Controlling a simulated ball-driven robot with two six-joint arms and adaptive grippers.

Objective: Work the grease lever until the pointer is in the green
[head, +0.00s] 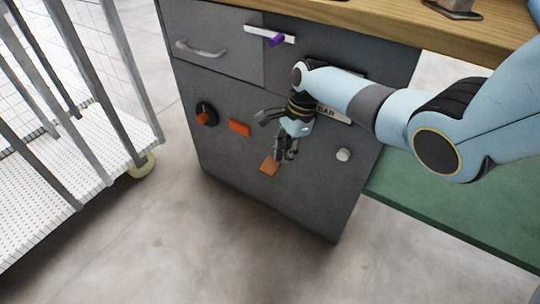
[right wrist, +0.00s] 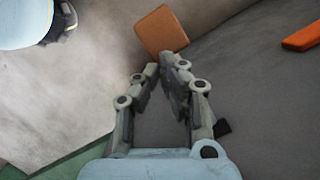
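My right gripper (head: 283,154) points down in front of the grey cabinet face. Its fingers also show in the right wrist view (right wrist: 163,72), leaning inward with a narrow, empty gap between the tips. An orange-brown flat paddle (head: 270,165), possibly the end of the grease lever, is just below the fingertips. It also shows beyond the tips in the right wrist view (right wrist: 162,30); I see no clear contact. A plate ending in "BAR" (head: 334,115) is partly covered by my right arm. No pointer or green zone is visible. My left gripper is out of view.
A wire cart (head: 100,170) stands at left. The floor in front is clear.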

